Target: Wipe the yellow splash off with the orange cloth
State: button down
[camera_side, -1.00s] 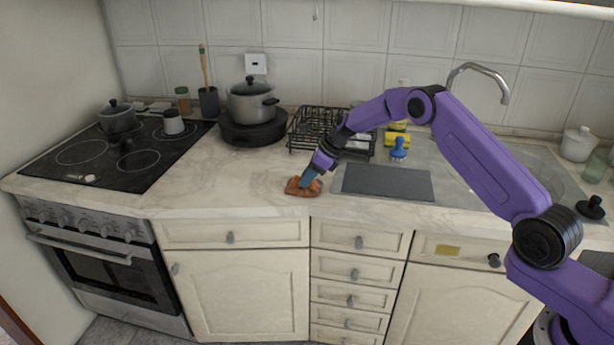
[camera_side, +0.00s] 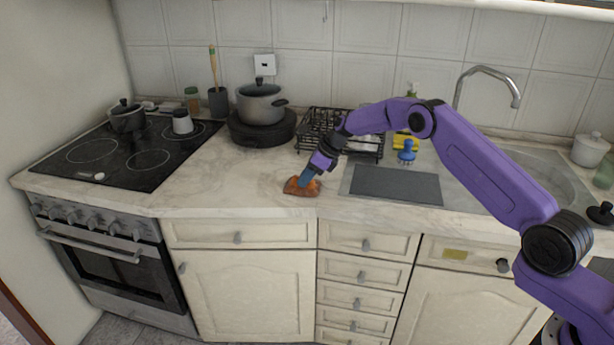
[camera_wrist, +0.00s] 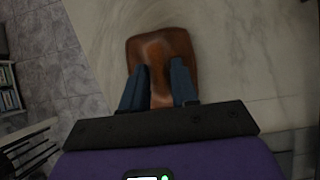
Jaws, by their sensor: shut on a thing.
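The orange-brown cloth (camera_side: 300,187) lies on the marble counter near its front edge, left of the dark grey board. My gripper (camera_side: 308,178) points down onto it, with its blue fingers shut on the cloth. In the wrist view the cloth (camera_wrist: 162,50) is a bunched, rounded pad spreading out beyond my fingertips (camera_wrist: 158,76). No yellow splash shows on the bare counter in either view; whether any lies under the cloth is hidden.
The counter (camera_side: 225,180) left of the cloth is clear up to the black hob (camera_side: 125,165). Behind stand a grey pot (camera_side: 261,103) on a dark round base and a black dish rack (camera_side: 312,128). The dark grey board (camera_side: 396,185) lies to the right.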

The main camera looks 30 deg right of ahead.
jog(key=shift+s+d, duration=1)
jog(key=shift+s, duration=0.05)
jog(key=shift+w+a, duration=0.1)
jog(key=shift+w+a+f, duration=0.1)
jog(key=shift+w+a, duration=0.85)
jog(key=shift+a, duration=0.05)
jog(key=shift+s+d, duration=1.05)
jog(key=shift+d, duration=0.05)
jog(key=shift+w, duration=0.1)
jog(key=shift+w+a, duration=0.95)
jog(key=shift+a, duration=0.15)
